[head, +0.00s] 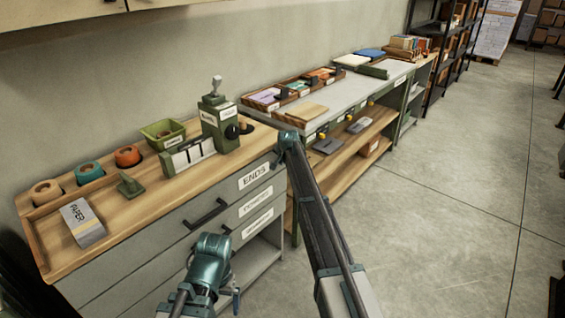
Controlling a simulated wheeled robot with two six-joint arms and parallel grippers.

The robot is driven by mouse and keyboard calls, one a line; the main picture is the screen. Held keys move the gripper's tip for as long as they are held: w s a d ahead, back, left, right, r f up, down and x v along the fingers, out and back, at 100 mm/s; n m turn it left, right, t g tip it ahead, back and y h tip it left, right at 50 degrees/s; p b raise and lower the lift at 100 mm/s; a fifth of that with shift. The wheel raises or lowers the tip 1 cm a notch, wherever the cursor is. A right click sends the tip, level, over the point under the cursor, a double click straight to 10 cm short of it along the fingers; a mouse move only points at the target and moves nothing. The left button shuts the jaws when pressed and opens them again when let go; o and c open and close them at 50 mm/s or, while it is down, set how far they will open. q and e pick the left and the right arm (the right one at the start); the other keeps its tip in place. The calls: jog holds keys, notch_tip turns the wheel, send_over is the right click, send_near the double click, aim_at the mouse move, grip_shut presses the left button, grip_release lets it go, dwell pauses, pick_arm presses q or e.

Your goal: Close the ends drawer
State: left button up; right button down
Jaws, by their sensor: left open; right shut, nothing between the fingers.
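The ends drawer (176,231) is the top drawer of the grey cabinet under the wooden counter, with a white ENDS label (255,174) and a dark bar handle (207,213). Its front looks about flush with the cabinet, though a small gap would be hard to tell. My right gripper (279,160) is shut and empty by the counter's right front corner, just right of the label. Whether it touches the drawer front is unclear. My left gripper (236,296) is open, low in front of the cabinet and below the handle, its fingers partly hidden.
Two more labelled drawers lie below, over an open shelf (258,260). The counter holds a green press (220,123), tape rolls (128,156), a green bin (163,133) and a paper stack (83,222). A second workbench (345,92) stands behind right. The floor (450,210) at right is clear.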

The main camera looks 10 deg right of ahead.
jog(key=shift+w+a, duration=0.15)
jog(key=s+d+r+p, duration=0.2)
jog(key=s+r+p, duration=0.6)
jog(key=s, duration=0.2)
jog(key=s+a+n+g+p, duration=0.25)
jog(key=s+a, duration=0.35)
jog(key=s, duration=0.3)
jog(key=s+a+n+g+p, duration=0.1)
jog(key=s+a+n, duration=0.2)
jog(key=s+a, duration=0.45)
jog(key=s+a+r+n+g+p, duration=0.1)
jog(key=s+n, duration=0.1)
jog(key=s, duration=0.7)
jog(key=s+a+n+g+p, duration=0.1)
jog(key=s+a+n+g, duration=0.1)
jog(key=s, duration=0.7)
jog(key=s+a+r+n+g+h+p, duration=0.1)
jog(key=s+n, duration=0.3)
jog(key=s, duration=0.5)
jog(key=shift+s+a+r, duration=0.25)
jog(key=shift+a+r, duration=0.05)
jog(key=shift+r, duration=0.05)
